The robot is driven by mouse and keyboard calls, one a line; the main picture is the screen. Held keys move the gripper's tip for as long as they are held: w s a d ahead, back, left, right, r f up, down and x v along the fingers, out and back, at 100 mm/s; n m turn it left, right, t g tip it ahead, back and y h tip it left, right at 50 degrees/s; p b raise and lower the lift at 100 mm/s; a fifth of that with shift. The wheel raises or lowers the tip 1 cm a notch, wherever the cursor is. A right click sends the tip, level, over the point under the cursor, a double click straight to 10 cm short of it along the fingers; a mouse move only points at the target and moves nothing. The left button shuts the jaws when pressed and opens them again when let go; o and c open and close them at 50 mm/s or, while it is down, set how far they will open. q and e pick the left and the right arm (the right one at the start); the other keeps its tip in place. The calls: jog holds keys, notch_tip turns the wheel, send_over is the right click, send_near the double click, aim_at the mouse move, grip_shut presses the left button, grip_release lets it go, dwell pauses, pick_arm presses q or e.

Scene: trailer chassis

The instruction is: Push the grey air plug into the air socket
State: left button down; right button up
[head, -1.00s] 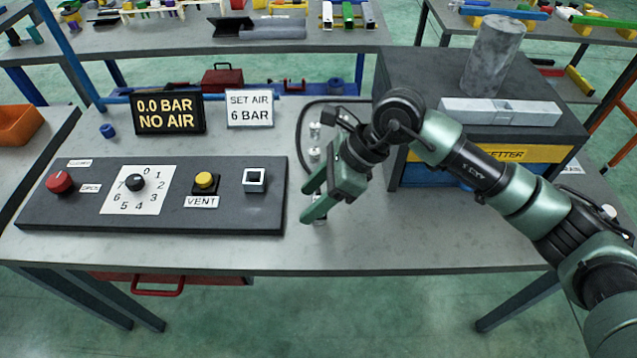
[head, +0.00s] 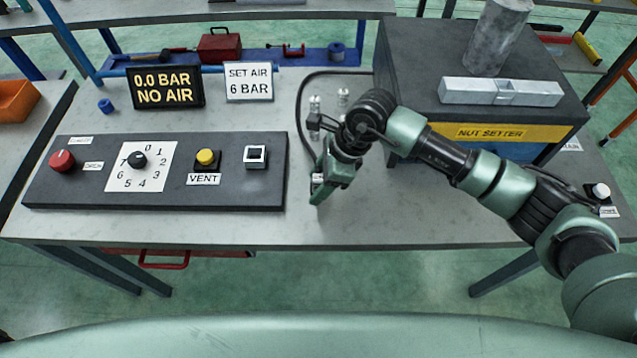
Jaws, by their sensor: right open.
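The air socket (head: 255,158) is a small white-rimmed square with a dark opening, at the right end of the dark control panel (head: 100,193). My right gripper (head: 319,191) is low over the bench, right of the panel and apart from the socket, with its fingers pointing down and toward the front. A small pale grey piece, possibly the air plug (head: 318,179), shows at the fingers, mostly hidden by them. I cannot tell whether they touch it. My left gripper is not in view.
The panel carries a red knob (head: 62,160), a numbered dial (head: 138,160) and a yellow vent button (head: 205,157). The display (head: 167,87) reads 0.0 BAR NO AIR. Small metal fittings (head: 315,103) and a black hose (head: 299,105) lie behind my gripper. A dark cabinet (head: 410,70) stands right.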

jog(key=shift+w, duration=0.1)
jog(key=c, duration=1)
grip_shut()
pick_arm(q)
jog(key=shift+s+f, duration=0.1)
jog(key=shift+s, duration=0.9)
pick_arm(e)
jog(key=shift+r, duration=0.15)
